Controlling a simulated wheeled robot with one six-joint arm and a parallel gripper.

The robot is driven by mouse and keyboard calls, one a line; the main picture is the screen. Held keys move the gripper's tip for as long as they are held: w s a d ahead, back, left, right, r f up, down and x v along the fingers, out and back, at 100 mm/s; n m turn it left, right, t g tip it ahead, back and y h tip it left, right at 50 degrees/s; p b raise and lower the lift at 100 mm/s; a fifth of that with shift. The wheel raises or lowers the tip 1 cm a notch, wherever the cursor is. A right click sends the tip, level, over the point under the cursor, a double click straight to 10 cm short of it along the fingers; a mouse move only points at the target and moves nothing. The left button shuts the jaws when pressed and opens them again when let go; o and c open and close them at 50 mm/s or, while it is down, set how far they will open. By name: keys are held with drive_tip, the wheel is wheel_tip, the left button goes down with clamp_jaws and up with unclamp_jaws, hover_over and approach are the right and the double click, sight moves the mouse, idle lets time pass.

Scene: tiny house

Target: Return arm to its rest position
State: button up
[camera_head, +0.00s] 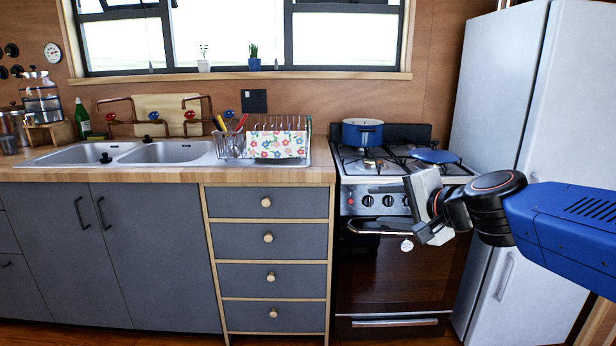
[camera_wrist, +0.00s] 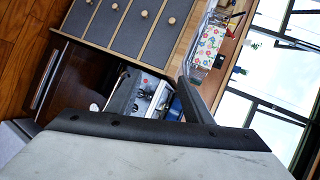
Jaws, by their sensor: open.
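My gripper (camera_head: 420,208) is at the right of the head view, at the end of my blue arm. It is held out in front of the stove (camera_head: 392,170), and it covers part of the stove front. In the wrist view, the two dark fingers of my gripper (camera_wrist: 158,88) stand apart, with nothing held between them. The stove front (camera_wrist: 150,97) shows in the gap between them, tilted in that view.
A white fridge (camera_head: 500,110) stands close behind my arm at the right. A blue pot (camera_head: 362,132) and a blue pan (camera_head: 434,156) sit on the stove. A counter (camera_head: 300,176) with sink and dish rack is at the left. The room left of my gripper looks clear.

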drive_tip(key=s+d+f+n+g+h, duration=0.3)
drive_tip(key=s+d+f+n, duration=0.2)
drive_tip(key=s+f, duration=0.4)
drive_tip(key=s+d+f+n+g+h, duration=0.3)
drive_tip(key=s+d+f+n, duration=0.3)
drive_tip(key=s+f, duration=0.3)
drive_tip(key=s+d+g, duration=0.1)
drive_tip(key=s, duration=0.3)
drive_tip(key=shift+s+d+f, duration=0.2)
drive_tip(key=shift+s+f, duration=0.15)
drive_tip(key=shift+s, duration=0.05)
